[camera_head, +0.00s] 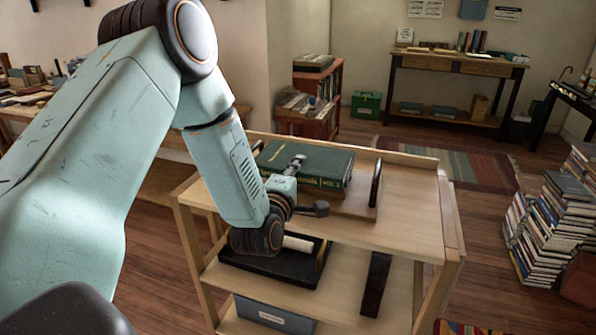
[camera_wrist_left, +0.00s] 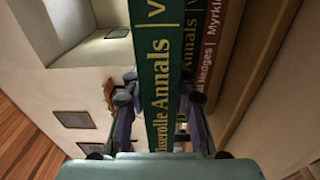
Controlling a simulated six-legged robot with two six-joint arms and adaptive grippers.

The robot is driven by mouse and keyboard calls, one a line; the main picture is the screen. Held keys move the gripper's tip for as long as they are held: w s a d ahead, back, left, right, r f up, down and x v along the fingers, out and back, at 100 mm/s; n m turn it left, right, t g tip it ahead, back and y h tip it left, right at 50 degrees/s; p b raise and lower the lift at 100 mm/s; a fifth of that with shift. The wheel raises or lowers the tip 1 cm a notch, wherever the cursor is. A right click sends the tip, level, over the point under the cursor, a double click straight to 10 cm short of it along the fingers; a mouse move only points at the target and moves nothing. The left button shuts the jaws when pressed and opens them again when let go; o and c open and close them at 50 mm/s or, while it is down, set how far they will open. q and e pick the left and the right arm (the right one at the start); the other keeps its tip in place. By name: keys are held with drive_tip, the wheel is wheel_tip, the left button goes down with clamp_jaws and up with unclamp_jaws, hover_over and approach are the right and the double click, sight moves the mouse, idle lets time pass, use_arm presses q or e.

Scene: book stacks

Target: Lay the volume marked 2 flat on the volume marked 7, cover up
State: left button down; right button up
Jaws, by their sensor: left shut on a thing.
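A green volume (camera_head: 310,162) with gold spine lettering lies level, cover up, over the cart top in the head view. Its spine seems to read "VOL 2", though the lettering is small. My left gripper (camera_head: 308,184) is shut on this volume at its spine edge. In the left wrist view its spine (camera_wrist_left: 160,75) stands between the fingers of my left gripper (camera_wrist_left: 160,105), with the number cut off. A second green volume (camera_wrist_left: 189,45) shows close beside it there; its number is out of view. I cannot tell whether the two touch. My right gripper is not in view.
A black bookend (camera_head: 376,183) stands right of the books on the wooden cart (camera_head: 415,205). A red book (camera_wrist_left: 208,55) shows beyond the green ones in the wrist view. The cart top's right part is clear. A tall book stack (camera_head: 555,225) stands on the floor at right.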

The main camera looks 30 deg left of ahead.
use_arm(q)
drive_tip(key=c, duration=1)
unclamp_jaws()
drive_tip(key=shift+s+f, duration=0.1)
drive_tip(key=shift+v, duration=3.45)
clamp_jaws()
